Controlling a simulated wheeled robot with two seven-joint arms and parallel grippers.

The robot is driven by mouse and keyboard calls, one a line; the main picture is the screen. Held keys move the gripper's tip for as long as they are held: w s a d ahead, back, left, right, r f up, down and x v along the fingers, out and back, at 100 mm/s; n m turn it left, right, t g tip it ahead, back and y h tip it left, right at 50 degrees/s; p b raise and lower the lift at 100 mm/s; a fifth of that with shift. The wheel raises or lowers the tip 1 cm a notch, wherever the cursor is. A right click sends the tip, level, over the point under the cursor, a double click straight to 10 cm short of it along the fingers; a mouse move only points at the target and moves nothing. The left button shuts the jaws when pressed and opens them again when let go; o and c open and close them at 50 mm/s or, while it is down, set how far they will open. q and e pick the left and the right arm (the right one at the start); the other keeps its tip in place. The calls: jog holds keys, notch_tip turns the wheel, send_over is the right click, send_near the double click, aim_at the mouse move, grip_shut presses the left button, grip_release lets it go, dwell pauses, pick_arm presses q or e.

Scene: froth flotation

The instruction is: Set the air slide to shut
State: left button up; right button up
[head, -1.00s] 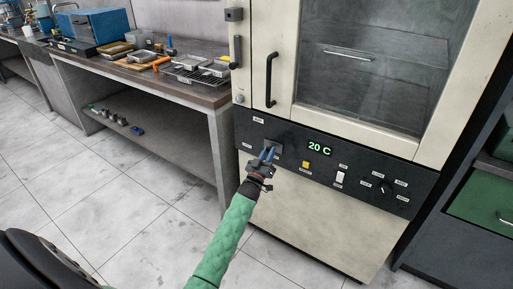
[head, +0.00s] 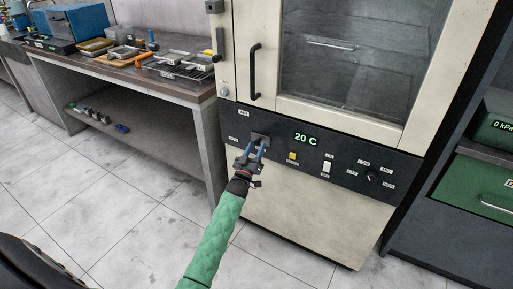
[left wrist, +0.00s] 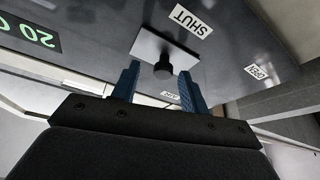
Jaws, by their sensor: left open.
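The air slide (head: 261,137) is a grey plate on the dark control panel of the oven-like cabinet. In the left wrist view the plate (left wrist: 150,45) carries a dark round knob (left wrist: 163,69). A SHUT label (left wrist: 190,21) is close beside the plate, and another label (left wrist: 257,71), which seems to read OPEN, is farther off. My left gripper (head: 257,149) is open in front of the slide. In the left wrist view its blue fingers (left wrist: 160,82) appear on either side of the knob; contact is not clear. My right gripper is out of view.
The panel also has a green 20 C display (head: 305,139), a yellow button (head: 292,156), a white switch (head: 326,168) and a dial (head: 372,176). A cabinet door handle (head: 254,70) is above. A workbench (head: 180,88) with trays stands left.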

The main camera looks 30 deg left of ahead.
pick_arm(q)
jog(key=v, duration=0.6)
jog(key=shift+s+f+b, duration=0.15)
jog(key=shift+b, duration=0.3)
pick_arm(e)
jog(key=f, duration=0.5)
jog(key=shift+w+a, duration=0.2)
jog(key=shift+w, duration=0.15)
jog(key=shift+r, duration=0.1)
